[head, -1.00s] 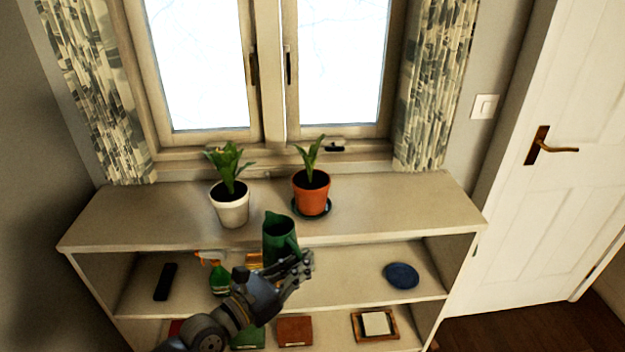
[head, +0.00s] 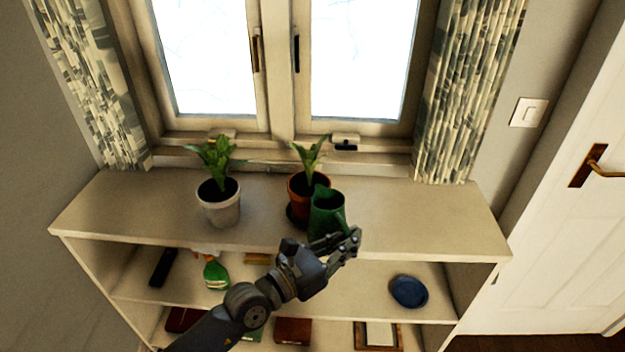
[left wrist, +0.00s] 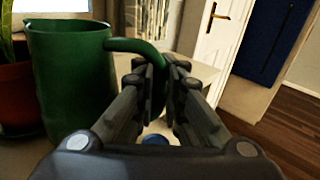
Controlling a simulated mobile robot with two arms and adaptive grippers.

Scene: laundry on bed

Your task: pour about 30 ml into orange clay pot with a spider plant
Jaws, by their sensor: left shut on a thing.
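The orange clay pot (head: 297,186) with a leafy green plant stands on the shelf top, on a dark saucer. A green jug (head: 326,212) is in front of it and hides part of its right side. My left gripper (head: 346,244) is shut on the jug's handle. In the left wrist view the handle (left wrist: 150,55) runs between the fingers, and the jug (left wrist: 72,75) looks upright. The orange pot (left wrist: 14,95) shows at that view's left edge, beside the jug. The jug's contents are hidden. My right gripper is not in view.
A white pot (head: 219,207) with a similar plant stands left of the orange pot. The shelf top (head: 410,215) is clear to the right. Below are a spray bottle (head: 215,273), a dark remote (head: 163,267) and a blue dish (head: 408,291). The window is behind.

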